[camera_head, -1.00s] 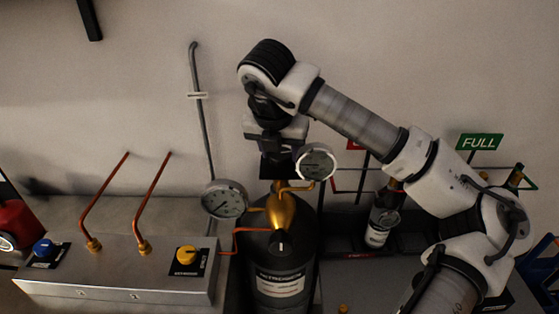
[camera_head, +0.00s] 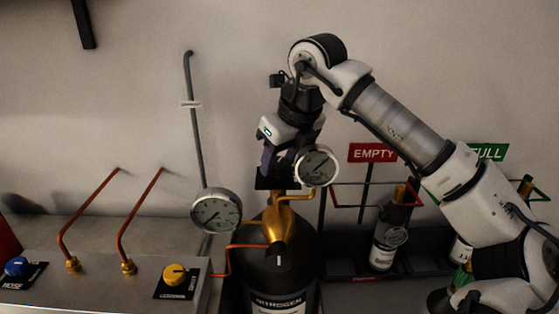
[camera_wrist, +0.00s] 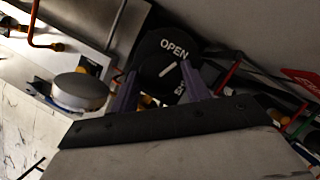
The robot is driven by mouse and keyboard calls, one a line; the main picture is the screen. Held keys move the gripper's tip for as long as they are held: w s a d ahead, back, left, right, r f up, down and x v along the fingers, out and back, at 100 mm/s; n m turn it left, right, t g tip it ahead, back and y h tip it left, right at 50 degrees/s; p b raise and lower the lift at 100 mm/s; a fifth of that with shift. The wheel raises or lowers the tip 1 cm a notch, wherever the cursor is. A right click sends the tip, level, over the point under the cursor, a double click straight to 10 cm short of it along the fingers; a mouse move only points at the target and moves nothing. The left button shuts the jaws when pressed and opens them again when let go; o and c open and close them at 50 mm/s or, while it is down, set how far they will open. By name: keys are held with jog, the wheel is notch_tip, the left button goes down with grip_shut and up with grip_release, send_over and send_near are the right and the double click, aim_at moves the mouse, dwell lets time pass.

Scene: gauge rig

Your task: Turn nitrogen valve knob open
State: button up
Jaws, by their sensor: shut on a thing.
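The black nitrogen cylinder (camera_head: 262,268) stands at the lower middle of the head view, with a brass fitting (camera_head: 285,226) on top. Above the fitting, my gripper (camera_head: 277,170) reaches down at the valve, shut on its knob. In the wrist view my two purple fingers (camera_wrist: 160,90) sit at the lower part of the black valve knob (camera_wrist: 168,68), which carries a white line. The word OPEN reads on the black face (camera_wrist: 174,47) above the line. Lettering below it is partly hidden by a finger. The knob's grip is mostly hidden in the head view.
Round gauges stand close on both sides, one left (camera_head: 216,211) and one right (camera_head: 317,166) beside my gripper. A metal panel (camera_head: 110,270) with a blue knob (camera_head: 17,266) and a yellow knob (camera_head: 175,274) is at left.

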jog(key=shift+w+d+n+g+y+p, duration=0.15)
jog(key=shift+n+g+y, duration=0.15)
jog(key=shift+n, duration=0.8)
jog(key=shift+a+n+g+y+p, duration=0.15)
jog(key=shift+n+g, duration=0.25)
jog(key=shift+n, duration=0.7)
jog(key=shift+d, duration=0.1)
jog(key=o, duration=1)
jog(key=b+v, duration=0.1)
jog(key=v, duration=1.2)
jog(key=shift+d+r, duration=0.2)
jog(key=shift+r, duration=0.2)
jog(key=shift+f, duration=0.1)
